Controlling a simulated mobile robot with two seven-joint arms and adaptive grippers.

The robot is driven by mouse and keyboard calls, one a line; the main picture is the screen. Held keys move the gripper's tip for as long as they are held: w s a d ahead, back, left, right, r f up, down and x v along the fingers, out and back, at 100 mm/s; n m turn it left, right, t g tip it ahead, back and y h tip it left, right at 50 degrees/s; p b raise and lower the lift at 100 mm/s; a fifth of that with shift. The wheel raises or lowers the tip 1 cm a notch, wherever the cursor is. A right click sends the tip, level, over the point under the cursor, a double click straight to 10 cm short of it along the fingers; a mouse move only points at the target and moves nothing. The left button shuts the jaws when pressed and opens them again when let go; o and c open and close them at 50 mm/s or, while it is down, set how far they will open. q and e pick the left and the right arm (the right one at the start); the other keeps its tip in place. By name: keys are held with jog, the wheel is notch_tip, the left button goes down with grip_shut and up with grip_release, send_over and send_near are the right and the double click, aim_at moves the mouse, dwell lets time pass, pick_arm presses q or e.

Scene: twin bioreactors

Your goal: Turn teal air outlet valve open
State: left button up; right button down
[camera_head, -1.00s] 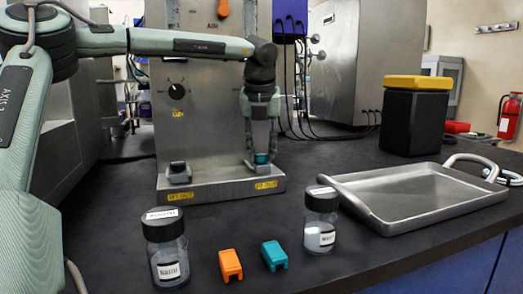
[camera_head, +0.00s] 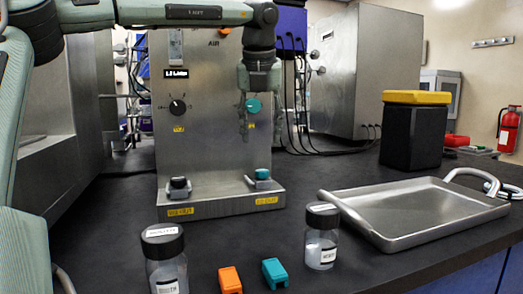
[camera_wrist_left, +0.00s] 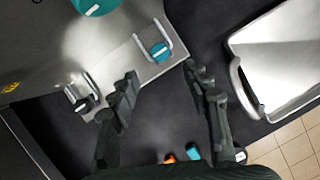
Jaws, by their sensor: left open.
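The teal air outlet valve (camera_head: 263,174) is a small teal knob with a pale mark, in a metal bracket at the right of the bioreactor's base. It also shows in the left wrist view (camera_wrist_left: 160,51), just beyond my fingertips. A larger teal dial (camera_head: 253,105) sits on the panel above it; its edge shows in the left wrist view (camera_wrist_left: 95,4). My left gripper (camera_wrist_left: 160,76) is open and empty, pointing down above the base valve and apart from it. In the head view it hangs before the panel near the teal dial. My right gripper is not in view.
A black-capped outlet valve (camera_head: 179,186) stands at the base's left, below a black dial (camera_head: 178,106). Two jars (camera_head: 322,238) (camera_head: 166,268), an orange block (camera_head: 230,280) and a teal block (camera_head: 274,272) are in front. A metal tray (camera_head: 415,212) lies right.

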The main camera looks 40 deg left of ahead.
pick_arm(q)
jog(key=shift+v, duration=1.2)
